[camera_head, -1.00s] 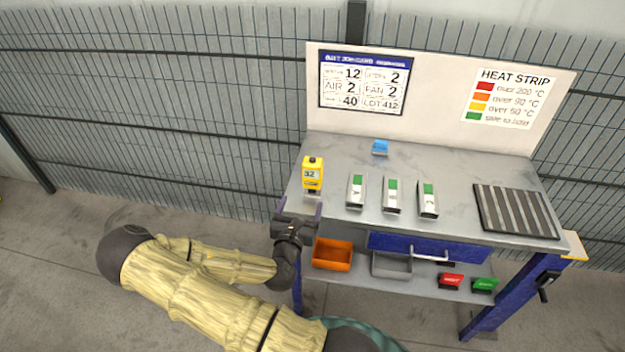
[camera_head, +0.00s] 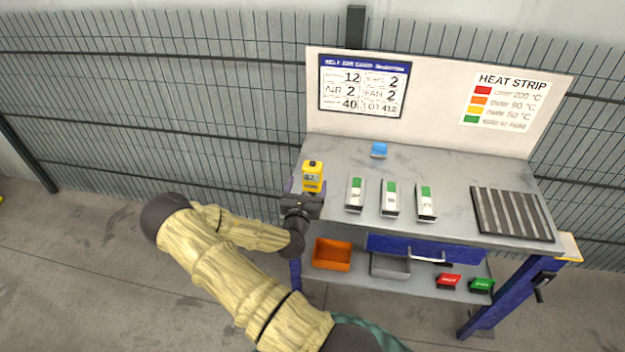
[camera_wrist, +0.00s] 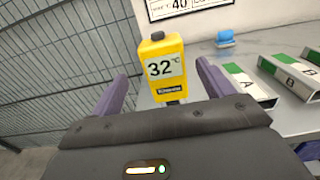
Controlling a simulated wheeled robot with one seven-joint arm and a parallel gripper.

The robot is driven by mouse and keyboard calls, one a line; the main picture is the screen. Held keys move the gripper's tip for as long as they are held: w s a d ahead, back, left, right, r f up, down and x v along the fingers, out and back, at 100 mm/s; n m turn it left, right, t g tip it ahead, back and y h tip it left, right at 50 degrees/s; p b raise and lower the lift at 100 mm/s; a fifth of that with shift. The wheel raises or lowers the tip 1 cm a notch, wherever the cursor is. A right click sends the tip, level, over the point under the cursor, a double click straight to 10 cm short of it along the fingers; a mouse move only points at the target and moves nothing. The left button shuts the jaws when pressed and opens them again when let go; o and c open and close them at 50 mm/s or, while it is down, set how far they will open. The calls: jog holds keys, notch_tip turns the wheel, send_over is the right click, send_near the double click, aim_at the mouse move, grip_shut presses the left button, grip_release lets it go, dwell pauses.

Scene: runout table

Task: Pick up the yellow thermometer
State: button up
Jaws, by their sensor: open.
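The yellow thermometer (camera_head: 312,176) stands upright at the left end of the grey table top (camera_head: 440,165). In the wrist view the thermometer (camera_wrist: 163,72) shows a display reading 32 °C and has a dark knob on top. My gripper (camera_head: 305,188) is open at the table's left front edge, directly in front of the thermometer. In the wrist view its two purple fingers (camera_wrist: 161,84) stand to the left and right of the thermometer's lower part, with gaps visible on both sides. The thermometer's base is partly hidden behind the gripper body.
Three metal blocks with green strips, the nearest labelled A (camera_wrist: 245,85), stand to the right. A blue item (camera_head: 379,150) lies behind. A dark ribbed plate (camera_head: 512,213) is at the right. An orange bin (camera_head: 332,254) and a grey bin (camera_head: 390,265) sit on the lower shelf.

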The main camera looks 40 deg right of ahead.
aim_at(310, 176)
jog(key=shift+x, duration=1.5)
jog(key=shift+d+p, duration=0.1)
jog(key=shift+p, duration=0.2)
jog(key=shift+w+d+r, duration=0.1)
jog(key=shift+w+d, duration=0.1)
jog(key=shift+p+x, duration=1.25)
jog(key=shift+x, duration=1.05)
jog(key=shift+s+d, duration=0.1)
jog(key=shift+s, duration=0.05)
jog(key=c, duration=1.1)
jog(key=shift+c, duration=0.2)
